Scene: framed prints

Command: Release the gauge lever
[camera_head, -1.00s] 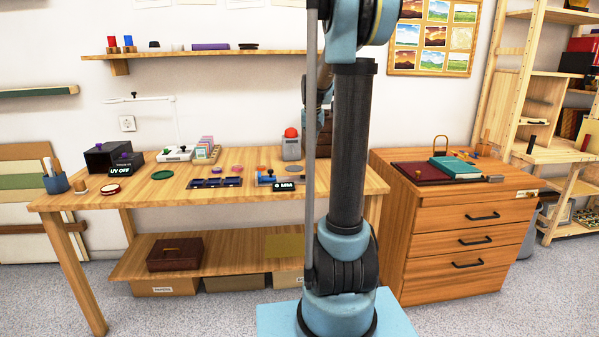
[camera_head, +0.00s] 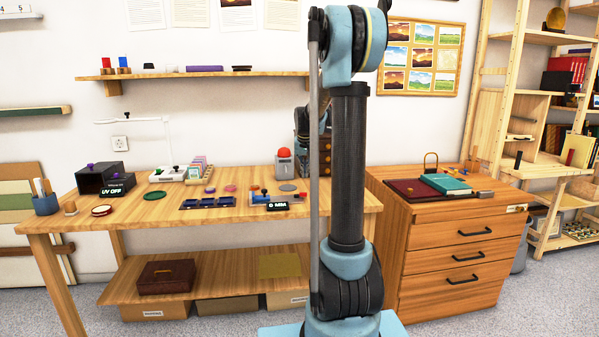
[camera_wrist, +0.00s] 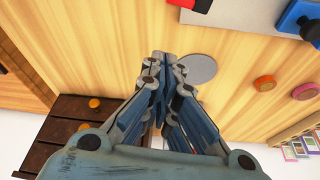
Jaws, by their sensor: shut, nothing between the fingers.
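The gauge (camera_head: 262,196) is a small blue device with a red part. It stands near the front of the wooden workbench, with a dark "6 MM" display (camera_head: 278,206) beside it. I cannot make out its lever clearly in the head view. In the wrist view, a blue block with a black knob (camera_wrist: 297,17) at the top right edge, cut off, looks like part of it. My gripper (camera_wrist: 165,58) is shut and empty above the bench, apart from the blue block. My arm hides the gripper in the head view.
A grey box with a red dome (camera_head: 284,160) stands behind the gauge, beside a dark brown drawer unit (camera_head: 320,158). Dark blue trays (camera_head: 207,203) lie left of the gauge. A wooden cabinet (camera_head: 450,245) stands right of the bench.

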